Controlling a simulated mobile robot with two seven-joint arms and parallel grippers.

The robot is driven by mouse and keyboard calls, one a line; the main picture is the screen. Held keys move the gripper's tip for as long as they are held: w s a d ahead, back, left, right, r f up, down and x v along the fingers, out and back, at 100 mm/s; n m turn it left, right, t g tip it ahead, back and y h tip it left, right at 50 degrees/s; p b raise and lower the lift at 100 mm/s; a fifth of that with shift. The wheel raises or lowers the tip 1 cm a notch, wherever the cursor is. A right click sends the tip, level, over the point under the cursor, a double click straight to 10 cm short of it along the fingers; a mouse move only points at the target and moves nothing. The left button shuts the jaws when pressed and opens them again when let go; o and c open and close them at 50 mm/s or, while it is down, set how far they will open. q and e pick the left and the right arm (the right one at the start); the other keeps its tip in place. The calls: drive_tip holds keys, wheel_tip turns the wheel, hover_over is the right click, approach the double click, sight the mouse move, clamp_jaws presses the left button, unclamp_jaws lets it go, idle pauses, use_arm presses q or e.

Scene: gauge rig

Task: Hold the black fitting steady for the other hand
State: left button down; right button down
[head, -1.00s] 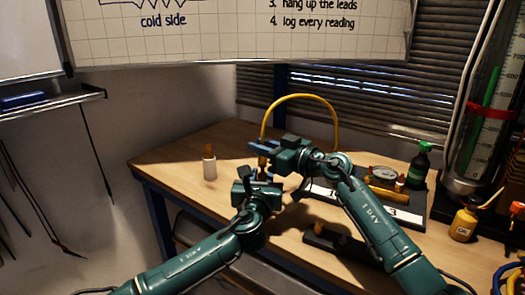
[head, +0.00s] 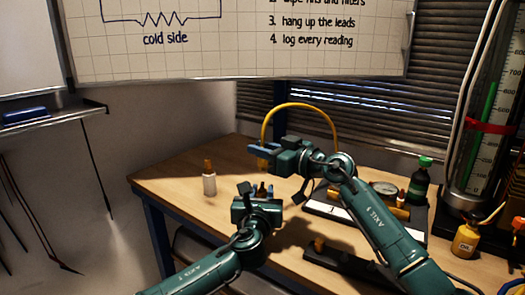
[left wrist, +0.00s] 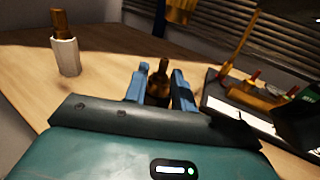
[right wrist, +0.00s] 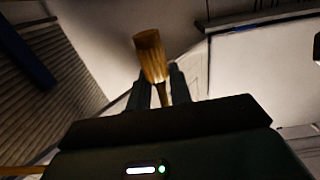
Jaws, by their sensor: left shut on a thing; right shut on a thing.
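My left gripper (head: 261,188) is shut on the black fitting. In the left wrist view the fitting (left wrist: 158,92) sits upright between the blue fingers, dark below with a brass-coloured top. Its lower part is hidden by the gripper. My right gripper (head: 262,151) is above the left one, with a clear gap between them. It is shut on a brass, ribbed end piece (right wrist: 150,55), seen in the right wrist view. A yellow hose (head: 300,105) arches up from behind the right gripper and down to the right.
A white bottle with an orange-brown top (head: 209,184) stands left on the wooden table (head: 172,172). To the right are a gauge (head: 383,188), a green bottle (head: 420,182) and a small yellow bottle (head: 466,241). The back left of the table is free.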

use_arm(q)
drive_tip(key=c, duration=1.1)
unclamp_jaws()
drive_tip(key=s, duration=0.4)
drive_tip(key=s+a, duration=0.1)
drive_tip(key=s, duration=0.7)
drive_tip(key=shift+a, duration=0.3)
wheel_tip(320, 180, up, 7)
drive_tip(key=p, duration=0.8)
use_arm(e)
wheel_tip(320, 180, up, 8)
drive_tip(key=shift+r, duration=0.25)
use_arm(q)
drive_tip(key=shift+p, duration=0.3)
